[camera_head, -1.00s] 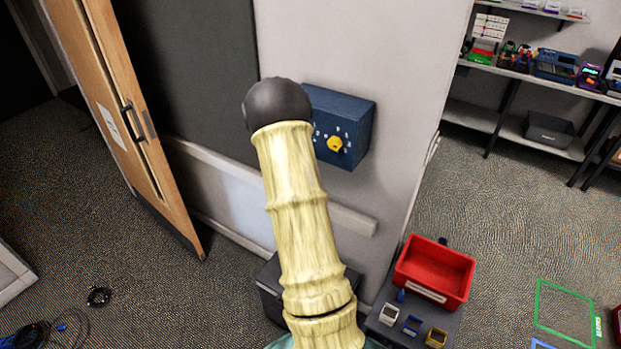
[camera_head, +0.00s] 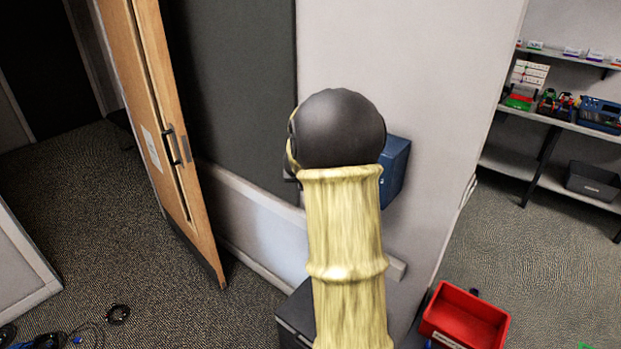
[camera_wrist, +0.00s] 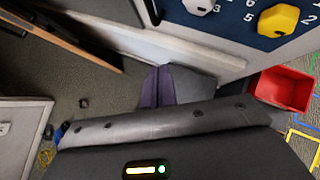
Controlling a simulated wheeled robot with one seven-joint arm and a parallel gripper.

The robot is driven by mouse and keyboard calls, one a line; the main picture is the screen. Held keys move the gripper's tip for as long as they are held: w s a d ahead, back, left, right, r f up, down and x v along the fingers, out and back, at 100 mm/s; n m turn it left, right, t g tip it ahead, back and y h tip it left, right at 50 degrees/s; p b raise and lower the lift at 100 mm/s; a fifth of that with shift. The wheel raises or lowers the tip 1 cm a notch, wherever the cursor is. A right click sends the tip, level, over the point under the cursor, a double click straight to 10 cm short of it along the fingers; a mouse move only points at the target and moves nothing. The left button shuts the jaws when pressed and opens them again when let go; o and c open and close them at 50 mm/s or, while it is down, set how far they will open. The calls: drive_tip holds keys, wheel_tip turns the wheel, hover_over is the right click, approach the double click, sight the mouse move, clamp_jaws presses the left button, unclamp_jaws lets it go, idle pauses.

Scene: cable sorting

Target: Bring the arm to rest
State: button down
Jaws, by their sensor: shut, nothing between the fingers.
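My arm fills the middle of the head view, with a pale ribbed link and a dark round joint; my gripper is hidden there. In the wrist view my gripper (camera_wrist: 170,100) shows at the bottom centre, its dark body crossing the picture with a lit green light. It is shut and holds nothing. It points down over the floor beside the wall. A blue dial box (camera_head: 396,170) on the wall is mostly hidden behind my arm. Its panel (camera_wrist: 240,22) with a yellow knob (camera_wrist: 278,20) is close at the top right of the wrist view.
A red bin (camera_head: 466,318) stands at the lower right, also in the wrist view (camera_wrist: 284,90). A wooden door (camera_head: 155,130) stands at the left. A dark box (camera_head: 295,318) is by the wall. Shelves (camera_head: 560,120) are at the far right. Cables (camera_head: 85,335) lie on the floor.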

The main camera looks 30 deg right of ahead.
drive_tip(key=shift+s+d, duration=0.1)
drive_tip(key=shift+s, duration=0.1)
idle(0.3)
drive_tip(key=s+a+f+n+y, duration=0.1)
drive_tip(key=s+a+n+y, duration=0.2)
drive_tip(key=a+n, duration=0.8)
drive_tip(key=s+a+n+y, duration=0.2)
drive_tip(key=s+a+n, duration=0.1)
drive_tip(key=a+n, duration=0.85)
drive_tip(key=s+a+f+n+g, duration=0.2)
drive_tip(key=s+n, duration=0.6)
drive_tip(key=n, duration=0.3)
drive_tip(key=s+a+f+n+g, duration=0.2)
drive_tip(key=s+a+n, duration=0.1)
drive_tip(key=s+n, duration=0.5)
drive_tip(key=n, duration=0.2)
drive_tip(key=shift+s+a+f+n+y, duration=0.2)
drive_tip(key=shift+s+f+n+y, duration=0.15)
drive_tip(key=shift+s+y, duration=0.05)
drive_tip(key=shift+d, duration=0.1)
